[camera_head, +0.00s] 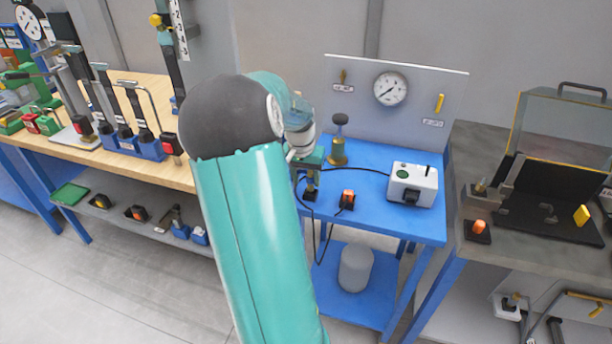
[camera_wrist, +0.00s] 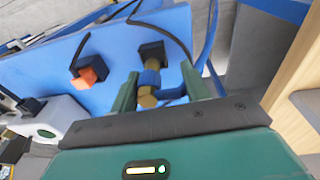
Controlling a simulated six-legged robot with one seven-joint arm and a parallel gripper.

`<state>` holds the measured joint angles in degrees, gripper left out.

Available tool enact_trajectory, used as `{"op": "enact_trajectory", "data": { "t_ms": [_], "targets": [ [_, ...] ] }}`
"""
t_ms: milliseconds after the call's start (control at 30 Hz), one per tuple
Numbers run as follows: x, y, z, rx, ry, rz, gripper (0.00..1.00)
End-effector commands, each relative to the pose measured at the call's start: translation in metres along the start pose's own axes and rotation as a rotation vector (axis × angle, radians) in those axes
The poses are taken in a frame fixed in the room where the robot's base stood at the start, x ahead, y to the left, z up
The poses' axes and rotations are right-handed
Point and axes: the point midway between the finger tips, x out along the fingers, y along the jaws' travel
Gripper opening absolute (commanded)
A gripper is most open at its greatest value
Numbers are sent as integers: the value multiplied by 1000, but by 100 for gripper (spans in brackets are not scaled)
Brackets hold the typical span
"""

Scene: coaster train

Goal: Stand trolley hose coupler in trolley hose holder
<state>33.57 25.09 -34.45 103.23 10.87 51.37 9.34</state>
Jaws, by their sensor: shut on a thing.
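My gripper (camera_wrist: 158,88) is shut on the trolley hose coupler (camera_wrist: 147,100), a brass hex piece with a blue band, between its green fingers. In the head view my gripper (camera_head: 311,170) is low over the blue trolley top, partly behind my arm. The coupler's far brass end lines up with a small black block (camera_wrist: 152,50), which looks like the trolley hose holder and also shows in the head view (camera_head: 310,195). The end meets or overlaps the block in the picture; I cannot tell how far it is inside.
An orange piece on a black base (camera_head: 347,199) stands just right of my gripper. A white box (camera_head: 412,184) with a black cable, a brass fitting (camera_head: 338,152) and a gauge panel (camera_head: 390,88) are behind. A workbench (camera_head: 150,90) is left, a grey bench (camera_head: 530,245) right.

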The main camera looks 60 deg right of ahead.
Motion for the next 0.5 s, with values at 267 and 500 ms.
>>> {"op": "enact_trajectory", "data": {
  "t_ms": [267,500],
  "targets": [
    [4,0,0,0,0,0,5],
    [8,0,1,1,1,-1,5]
  ]
}}
